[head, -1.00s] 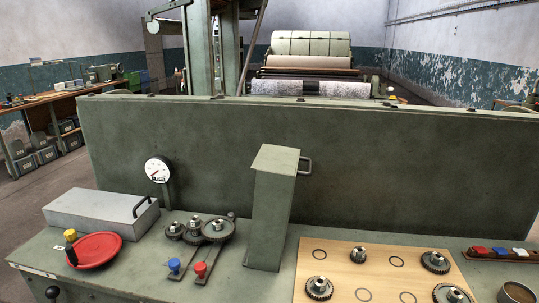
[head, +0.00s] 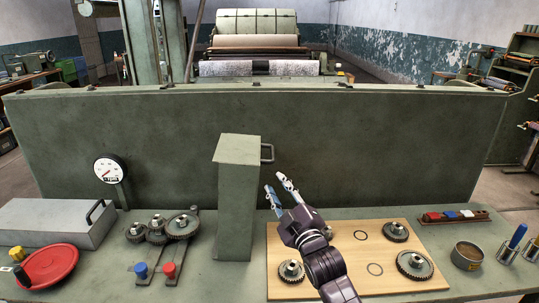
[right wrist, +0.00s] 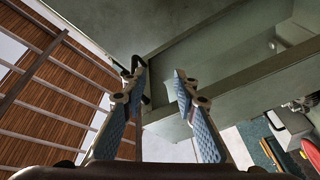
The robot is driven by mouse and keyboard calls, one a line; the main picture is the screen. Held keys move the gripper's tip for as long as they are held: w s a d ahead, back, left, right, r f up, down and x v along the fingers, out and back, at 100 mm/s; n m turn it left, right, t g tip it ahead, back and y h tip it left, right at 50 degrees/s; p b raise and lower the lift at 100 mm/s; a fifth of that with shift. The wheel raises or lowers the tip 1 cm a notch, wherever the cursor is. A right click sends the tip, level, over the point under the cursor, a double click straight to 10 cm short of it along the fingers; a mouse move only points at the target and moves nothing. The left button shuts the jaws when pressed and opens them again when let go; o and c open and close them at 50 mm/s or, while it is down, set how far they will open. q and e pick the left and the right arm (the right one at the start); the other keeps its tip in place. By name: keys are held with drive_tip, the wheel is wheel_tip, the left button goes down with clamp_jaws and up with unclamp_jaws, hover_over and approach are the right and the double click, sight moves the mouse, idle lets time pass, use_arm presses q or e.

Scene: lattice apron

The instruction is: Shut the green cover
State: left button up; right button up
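The green cover (head: 236,205) is a tall narrow box standing upright on the green bench, left of the wooden board. Its dark handle (head: 267,153) sticks out from the upper right side. My right gripper (head: 278,188) is open and empty, its fingertips just below and right of the handle in the head view. In the right wrist view the open fingers (right wrist: 160,82) point toward the cover (right wrist: 225,90), and the dark handle (right wrist: 146,98) shows beside the left fingertip. I cannot tell whether they touch. My left gripper is not in view.
Left of the cover are a gear train (head: 158,228), a red dish (head: 48,266) and a grey box (head: 55,220). The wooden board (head: 390,285) with gears lies under my right arm. A round tin (head: 467,257) is farther right. A green panel (head: 380,140) rises behind.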

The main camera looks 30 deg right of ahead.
sight(273, 152)
drive_tip(key=shift+t+h, duration=0.3)
drive_tip(key=shift+t, duration=0.3)
drive_tip(key=w+d+r, duration=0.1)
drive_tip(key=w+r, duration=0.1)
drive_tip(key=w+d+r+p, duration=0.1)
drive_tip(key=w, duration=0.2)
drive_tip(key=w+d+r+p, duration=0.1)
drive_tip(key=w+r, duration=0.1)
drive_tip(key=shift+w+d+r, duration=0.2)
drive_tip(key=shift+w+r, duration=0.15)
clamp_jaws()
